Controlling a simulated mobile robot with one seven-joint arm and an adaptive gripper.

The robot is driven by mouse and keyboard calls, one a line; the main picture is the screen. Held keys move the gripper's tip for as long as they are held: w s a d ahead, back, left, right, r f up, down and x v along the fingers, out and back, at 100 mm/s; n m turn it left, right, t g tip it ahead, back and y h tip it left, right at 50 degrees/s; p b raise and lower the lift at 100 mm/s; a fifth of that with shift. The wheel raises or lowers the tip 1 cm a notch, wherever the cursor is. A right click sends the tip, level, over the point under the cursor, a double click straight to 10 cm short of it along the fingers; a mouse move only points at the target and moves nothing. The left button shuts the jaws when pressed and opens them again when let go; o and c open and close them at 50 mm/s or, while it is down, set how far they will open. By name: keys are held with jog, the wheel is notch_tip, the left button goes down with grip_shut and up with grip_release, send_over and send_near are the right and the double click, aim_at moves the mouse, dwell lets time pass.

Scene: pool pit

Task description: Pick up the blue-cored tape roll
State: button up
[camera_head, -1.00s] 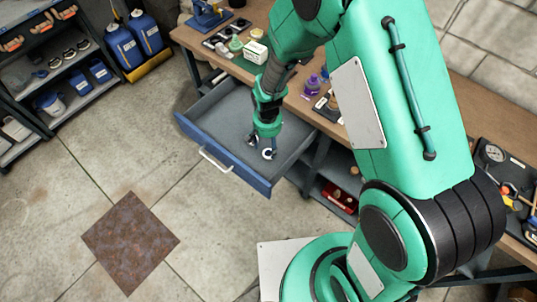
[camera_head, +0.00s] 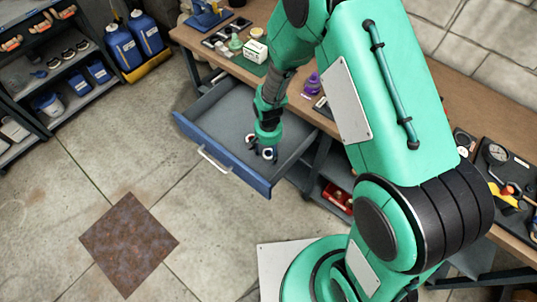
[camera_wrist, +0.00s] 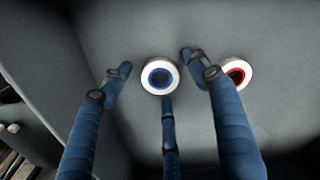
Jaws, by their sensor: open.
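The blue-cored tape roll (camera_wrist: 147,82) is a white ring around a blue core, flat on the grey drawer floor in the wrist view. A red-cored roll (camera_wrist: 249,79) lies to its right. My gripper (camera_wrist: 155,66) is open, with one finger to the left of the blue-cored roll, one to its right between the two rolls, and one just below it. No finger visibly holds the roll. In the head view my gripper (camera_head: 261,151) is low inside the open drawer (camera_head: 227,162), by two small white rolls whose core colours are too small to tell.
The drawer walls surround my gripper, with the blue front and its handle (camera_head: 214,159) on the near side. The workbench (camera_head: 300,98) stands above and behind, holding bottles and a small box. A shelf (camera_head: 75,100) is at far left. The floor in front is clear.

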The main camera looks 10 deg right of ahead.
dwell(0.3)
jog(key=c, duration=0.8)
jog(key=shift+r, duration=0.1)
jog(key=shift+c, duration=0.2)
notch_tip(320, 180, up, 10)
jog(key=p, duration=0.2)
jog(key=shift+p, duration=0.35)
